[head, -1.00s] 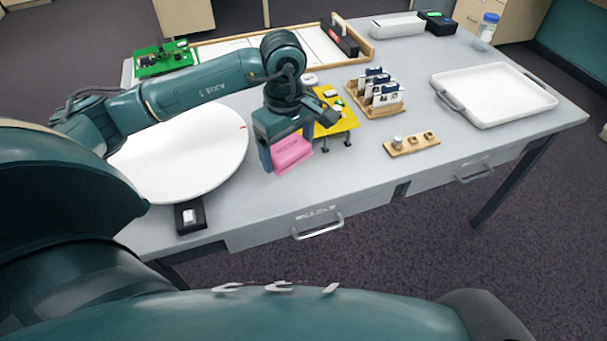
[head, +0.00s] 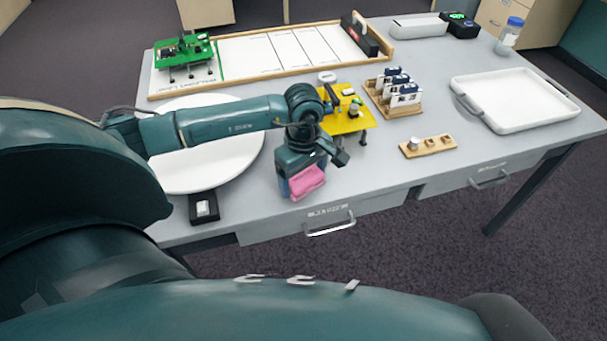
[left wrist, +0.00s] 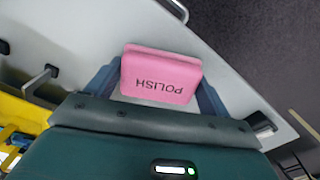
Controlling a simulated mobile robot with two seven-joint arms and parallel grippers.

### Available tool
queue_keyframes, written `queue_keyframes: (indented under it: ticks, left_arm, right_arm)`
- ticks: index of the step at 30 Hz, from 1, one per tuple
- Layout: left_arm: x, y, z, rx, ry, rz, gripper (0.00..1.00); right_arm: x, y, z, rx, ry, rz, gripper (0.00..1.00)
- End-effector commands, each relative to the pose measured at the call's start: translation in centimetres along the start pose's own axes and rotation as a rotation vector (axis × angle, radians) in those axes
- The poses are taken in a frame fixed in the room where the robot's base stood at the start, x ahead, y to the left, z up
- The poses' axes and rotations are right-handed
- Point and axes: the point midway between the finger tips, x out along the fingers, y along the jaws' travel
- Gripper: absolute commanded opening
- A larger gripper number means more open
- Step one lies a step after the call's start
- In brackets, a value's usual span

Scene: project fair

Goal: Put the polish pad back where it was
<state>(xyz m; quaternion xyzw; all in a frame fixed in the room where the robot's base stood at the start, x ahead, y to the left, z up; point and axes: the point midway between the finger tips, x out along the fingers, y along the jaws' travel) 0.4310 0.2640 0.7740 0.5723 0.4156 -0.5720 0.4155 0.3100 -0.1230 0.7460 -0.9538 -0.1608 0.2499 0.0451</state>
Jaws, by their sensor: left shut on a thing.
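The polish pad (head: 307,182) is a pink block held between the fingers of my left gripper (head: 304,184), close to the front edge of the table. In the left wrist view the pad (left wrist: 160,74) shows the word POLISH, and both fingers of my left gripper (left wrist: 160,88) sit against its sides. I cannot tell whether the pad touches the table top. My right gripper is in neither view.
A white round disc (head: 225,160) lies under my left arm. A black holder (head: 205,212) with a white block stands at the front left. A yellow stand (head: 352,124) is just behind my gripper. A wooden block (head: 430,148) and a white tray (head: 530,115) are to the right.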

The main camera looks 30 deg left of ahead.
Motion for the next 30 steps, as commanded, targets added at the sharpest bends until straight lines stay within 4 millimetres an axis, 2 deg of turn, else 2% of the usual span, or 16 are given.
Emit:
queue_keyframes:
  ticks: [3, 4, 11, 17, 22, 30]
  left_arm:
    - [0.4, 0.0, 0.0, 0.000, 0.000, 0.000, 0.60]
    - [0.4, 0.0, 0.0, 0.000, 0.000, 0.000, 0.82]
    - [0.2, 0.0, 0.0, 0.000, 0.000, 0.000, 1.00]
    - [0.2, 0.0, 0.0, 0.000, 0.000, 0.000, 1.00]
    - [-0.8, 0.1, 0.0, 0.000, 0.000, 0.004, 1.00]
    - [-6.4, 0.1, -0.1, 0.001, 0.002, 0.006, 1.00]
  right_arm:
    - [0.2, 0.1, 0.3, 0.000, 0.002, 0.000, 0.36]
    - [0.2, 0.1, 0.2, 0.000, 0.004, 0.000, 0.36]
    - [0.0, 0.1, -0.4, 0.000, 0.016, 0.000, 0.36]
    - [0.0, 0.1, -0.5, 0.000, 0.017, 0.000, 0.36]
    - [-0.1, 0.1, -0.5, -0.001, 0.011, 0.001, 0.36]
    - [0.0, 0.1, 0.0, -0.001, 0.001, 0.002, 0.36]
